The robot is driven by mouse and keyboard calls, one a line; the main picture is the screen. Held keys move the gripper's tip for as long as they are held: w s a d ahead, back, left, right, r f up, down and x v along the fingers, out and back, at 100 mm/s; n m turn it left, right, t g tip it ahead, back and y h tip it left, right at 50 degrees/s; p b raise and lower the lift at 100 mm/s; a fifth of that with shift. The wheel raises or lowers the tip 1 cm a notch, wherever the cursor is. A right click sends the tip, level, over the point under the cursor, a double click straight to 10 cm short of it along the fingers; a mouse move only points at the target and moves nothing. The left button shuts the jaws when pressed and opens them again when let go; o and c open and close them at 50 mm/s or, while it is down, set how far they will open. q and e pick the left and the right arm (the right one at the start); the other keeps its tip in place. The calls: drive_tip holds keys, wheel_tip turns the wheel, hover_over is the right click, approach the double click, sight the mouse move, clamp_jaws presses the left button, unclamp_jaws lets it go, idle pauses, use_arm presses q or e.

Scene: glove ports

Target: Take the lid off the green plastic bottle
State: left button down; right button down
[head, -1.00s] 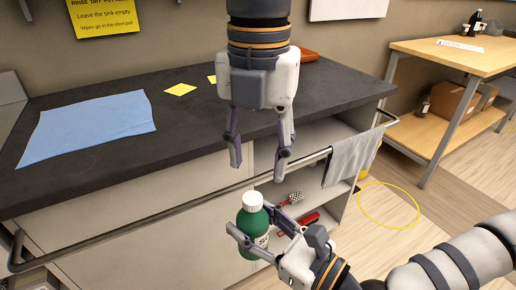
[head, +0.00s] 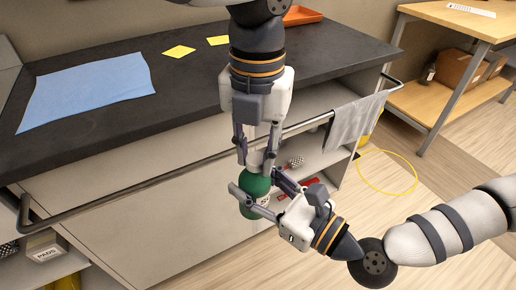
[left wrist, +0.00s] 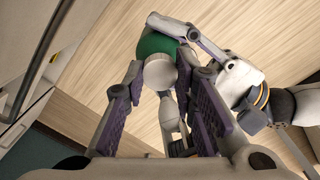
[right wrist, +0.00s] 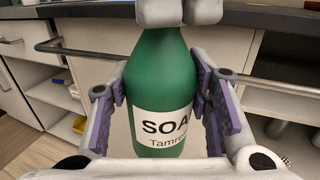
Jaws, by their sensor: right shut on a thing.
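The green bottle (head: 254,184) is upright in front of the counter, off any surface. My right gripper (head: 256,186) is shut on its body from the sides. In the right wrist view, the bottle (right wrist: 160,85) has a white label reading "SOA…" between the fingers. Its pale lid (head: 256,159) is on top, and the round lid (left wrist: 160,72) faces the left wrist camera. My left gripper (head: 256,157) points down over the bottle, open, with its fingertips on either side of the lid. Its fingertips (right wrist: 182,14) hide the bottle's top in the right wrist view.
The dark counter (head: 180,85) with a front rail (head: 130,175) stands just behind the grippers. A blue cloth (head: 88,88), yellow notes (head: 179,51) and an orange tray (head: 302,15) lie on it. A grey towel (head: 352,122) hangs on the rail.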

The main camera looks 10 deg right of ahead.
use_arm(q)
drive_tip(key=shift+s+d, duration=0.25)
drive_tip(key=shift+d, duration=0.1)
drive_tip(key=n, duration=0.8)
drive_tip(key=shift+w, duration=0.15)
drive_tip(key=n, duration=0.4)
drive_tip(key=shift+r+n+t, duration=0.1)
drive_tip(key=shift+n+t, duration=0.2)
drive_tip(key=n, duration=0.6)
drive_tip(key=shift+w+a+n, duration=0.1)
drive_tip(key=shift+w+n, duration=0.05)
drive_tip(key=shift+n, duration=0.25)
drive_tip(key=n, duration=0.4)
drive_tip(key=shift+w+a, duration=0.1)
drive_tip(key=shift+w, duration=0.05)
drive_tip(key=shift+r, duration=0.1)
